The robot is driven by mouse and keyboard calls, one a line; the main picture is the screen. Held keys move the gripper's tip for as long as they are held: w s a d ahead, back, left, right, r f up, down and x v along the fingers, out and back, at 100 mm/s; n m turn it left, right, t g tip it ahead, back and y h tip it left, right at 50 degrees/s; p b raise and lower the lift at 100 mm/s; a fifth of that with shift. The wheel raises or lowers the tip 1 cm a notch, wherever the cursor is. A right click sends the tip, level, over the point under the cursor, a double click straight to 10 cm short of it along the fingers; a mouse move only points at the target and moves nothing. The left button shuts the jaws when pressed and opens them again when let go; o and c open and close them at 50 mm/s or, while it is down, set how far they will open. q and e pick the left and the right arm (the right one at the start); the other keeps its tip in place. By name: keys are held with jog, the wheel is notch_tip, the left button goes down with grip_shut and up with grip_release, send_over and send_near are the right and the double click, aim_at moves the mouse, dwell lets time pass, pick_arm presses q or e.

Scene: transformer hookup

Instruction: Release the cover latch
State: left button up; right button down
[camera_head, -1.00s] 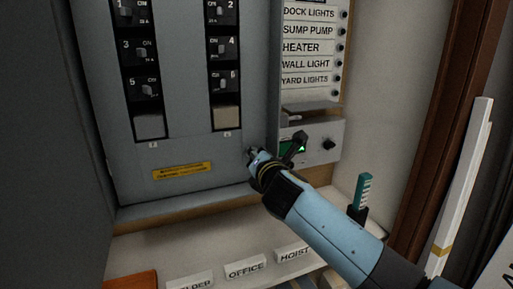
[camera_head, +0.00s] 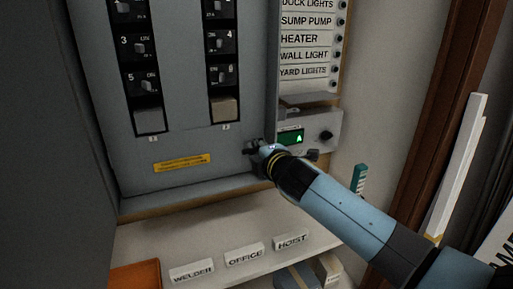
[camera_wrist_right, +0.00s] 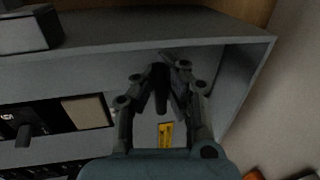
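The grey breaker panel cover (camera_head: 186,140) fills the middle of the head view, with a yellow label (camera_head: 182,163) low on it. My right gripper (camera_head: 256,147) is at the cover's lower right corner, close to its face. In the right wrist view, its fingers (camera_wrist_right: 168,75) are drawn close together in front of the grey cover. Dark parts lie between and at the fingertips, and I cannot tell fingertip from latch there. The cover latch is not clearly visible; the gripper covers that corner. My left gripper is not in view.
A small box with a green display (camera_head: 291,137) and a black knob (camera_head: 326,135) is right of the gripper. A shelf edge with WELDER, OFFICE and HOIST labels (camera_head: 244,254) runs below. An orange object (camera_head: 135,277) lies lower left. A teal-handled item (camera_head: 358,179) stands right.

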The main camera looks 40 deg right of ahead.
jog(key=shift+m, duration=0.3)
dwell(0.4)
jog(key=c, duration=1.4)
grip_release()
jog(key=shift+o, duration=0.2)
jog(key=shift+s, duration=0.1)
jog(key=v, duration=1.1)
jog(key=shift+s, duration=0.4)
jog(key=shift+r, duration=0.1)
